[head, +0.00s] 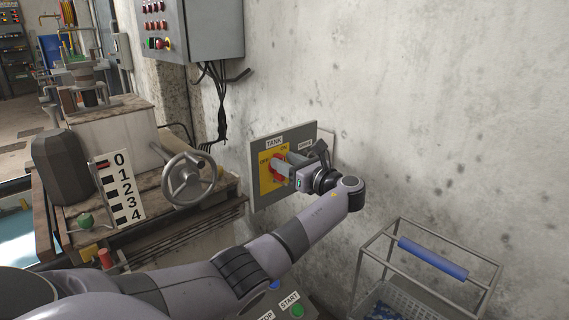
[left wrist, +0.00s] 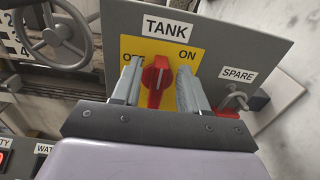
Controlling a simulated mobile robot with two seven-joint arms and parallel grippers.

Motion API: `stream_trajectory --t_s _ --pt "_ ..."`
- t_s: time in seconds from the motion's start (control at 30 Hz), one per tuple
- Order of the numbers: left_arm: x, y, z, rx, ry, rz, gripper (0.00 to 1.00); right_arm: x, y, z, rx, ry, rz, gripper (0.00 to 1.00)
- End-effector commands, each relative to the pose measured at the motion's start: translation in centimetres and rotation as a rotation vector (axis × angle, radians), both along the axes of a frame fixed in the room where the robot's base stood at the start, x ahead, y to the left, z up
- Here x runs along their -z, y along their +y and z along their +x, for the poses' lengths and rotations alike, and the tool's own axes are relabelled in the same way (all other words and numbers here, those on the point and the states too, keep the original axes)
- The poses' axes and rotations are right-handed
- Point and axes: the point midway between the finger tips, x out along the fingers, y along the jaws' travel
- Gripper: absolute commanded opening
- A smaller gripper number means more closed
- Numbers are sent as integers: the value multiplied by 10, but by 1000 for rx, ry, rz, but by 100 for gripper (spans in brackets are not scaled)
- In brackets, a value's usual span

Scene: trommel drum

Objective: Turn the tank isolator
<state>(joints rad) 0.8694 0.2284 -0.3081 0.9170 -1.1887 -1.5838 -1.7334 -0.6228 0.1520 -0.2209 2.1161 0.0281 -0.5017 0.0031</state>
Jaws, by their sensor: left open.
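The tank isolator is a red rotary knob (left wrist: 156,80) on a yellow plate (left wrist: 188,68) marked OFF at left and ON at right, under a TANK label (left wrist: 167,28). The plate is on a grey wall panel (head: 313,133). In the left wrist view the knob stands near upright, its top between the OFF and ON words. My left gripper (left wrist: 158,88) is open with one finger on each side of the knob; I cannot tell whether either touches it. In the head view my gripper (head: 287,176) covers part of the knob. My right gripper is not in view.
A SPARE label (left wrist: 238,76) and a small lever (left wrist: 236,98) sit right of the plate. A handwheel (head: 189,178) stands left of the panel. A control box (head: 190,28) hangs above. A wire basket rack (head: 432,290) stands at lower right.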

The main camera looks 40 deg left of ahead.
Motion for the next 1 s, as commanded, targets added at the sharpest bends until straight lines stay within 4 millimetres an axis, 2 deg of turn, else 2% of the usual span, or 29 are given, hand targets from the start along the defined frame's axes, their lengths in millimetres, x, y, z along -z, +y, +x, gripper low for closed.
stream_trajectory --t_s 0.13,0.4,0.43,0.5,0.57,1.0 --pt "0 12 1 0 -1 -1 44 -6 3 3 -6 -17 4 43" --pt "0 14 1 1 -2 -1 44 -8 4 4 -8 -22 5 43" --pt "0 14 1 1 -2 -1 40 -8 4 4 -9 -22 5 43" --pt "0 14 1 1 -2 -1 18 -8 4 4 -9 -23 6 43" --pt "0 14 1 1 -1 -1 0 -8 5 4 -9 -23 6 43" --pt "-1 14 -1 1 -63 -6 0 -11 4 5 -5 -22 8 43"
